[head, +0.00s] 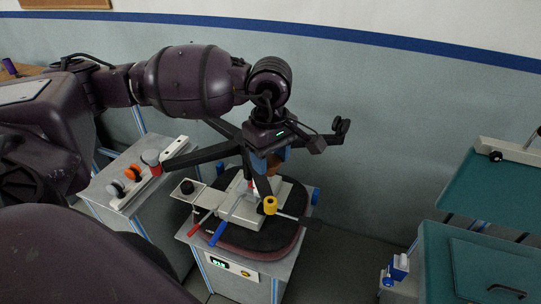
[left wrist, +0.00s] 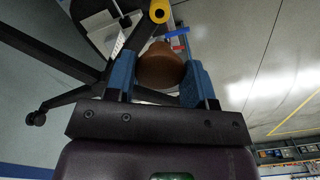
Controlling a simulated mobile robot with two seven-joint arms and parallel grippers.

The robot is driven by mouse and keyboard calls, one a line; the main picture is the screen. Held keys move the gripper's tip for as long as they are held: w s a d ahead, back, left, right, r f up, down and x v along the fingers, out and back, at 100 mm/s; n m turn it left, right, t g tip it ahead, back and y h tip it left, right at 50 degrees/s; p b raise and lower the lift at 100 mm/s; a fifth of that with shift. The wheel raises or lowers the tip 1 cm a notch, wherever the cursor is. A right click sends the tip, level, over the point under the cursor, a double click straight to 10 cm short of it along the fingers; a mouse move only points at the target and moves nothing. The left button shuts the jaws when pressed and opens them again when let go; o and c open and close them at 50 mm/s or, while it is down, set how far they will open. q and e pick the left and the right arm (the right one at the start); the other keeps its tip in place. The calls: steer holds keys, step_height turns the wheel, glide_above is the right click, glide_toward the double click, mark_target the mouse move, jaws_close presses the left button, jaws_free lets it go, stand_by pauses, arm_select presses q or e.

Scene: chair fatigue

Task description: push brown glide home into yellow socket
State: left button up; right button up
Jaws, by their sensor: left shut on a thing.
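The brown glide (left wrist: 161,66) is a rounded brown piece between the two blue fingers of my left gripper (left wrist: 161,80) in the left wrist view. In the head view my left gripper (head: 267,163) points down over the work stand, with a little brown of the glide showing beside the blue finger. The gripper is shut on the glide. The yellow socket (head: 270,205) is a short yellow cylinder below the gripper, apart from it. It also shows at the top of the left wrist view (left wrist: 159,11), beyond the glide. My right gripper is not in view.
Black chair-base legs (head: 205,154) spread around the gripper, one with a castor (head: 341,125). A pale fixture with red and blue handles (head: 219,233) sits on the dark pad below. A rack with coloured round pieces (head: 131,173) stands left. Green-topped furniture (head: 480,265) stands right.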

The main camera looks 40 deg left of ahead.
mark_target(271, 178)
arm_select(q)
steer(key=shift+b, duration=0.45)
steer(key=shift+f+b, duration=0.55)
steer(key=shift+f, duration=0.05)
step_height(271, 178, down, 4)
steer(key=b, duration=0.3)
steer(key=shift+f+b, duration=0.25)
steer(key=shift+b, duration=0.25)
steer(key=shift+b, duration=0.3)
